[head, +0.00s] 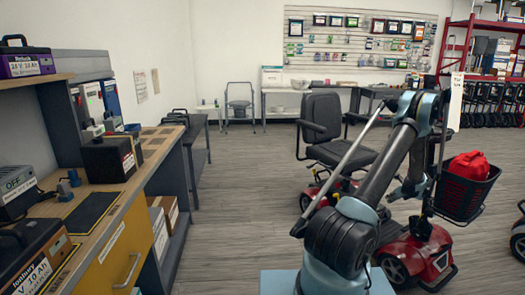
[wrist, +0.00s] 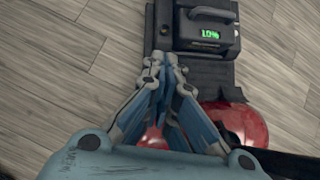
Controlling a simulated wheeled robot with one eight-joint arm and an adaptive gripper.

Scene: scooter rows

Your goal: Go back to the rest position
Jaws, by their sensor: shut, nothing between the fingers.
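My gripper (wrist: 165,65) shows in the wrist view with its blue-grey fingers shut together and nothing between them. Just beyond the fingertips is a dark battery box (wrist: 207,30) with a handle and a lit green readout. The box sits on a dark deck of a red scooter (wrist: 225,118). In the head view my arm reaches forward and right over the red scooter (head: 425,250) with a black seat and a front basket.
A workbench (head: 115,235) with battery boxes and a dark mat runs along the left. A red bag (head: 468,165) lies in the scooter's basket (head: 465,192). Another scooter (head: 518,235) is at the right edge. The floor (head: 235,210) between bench and scooter is clear.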

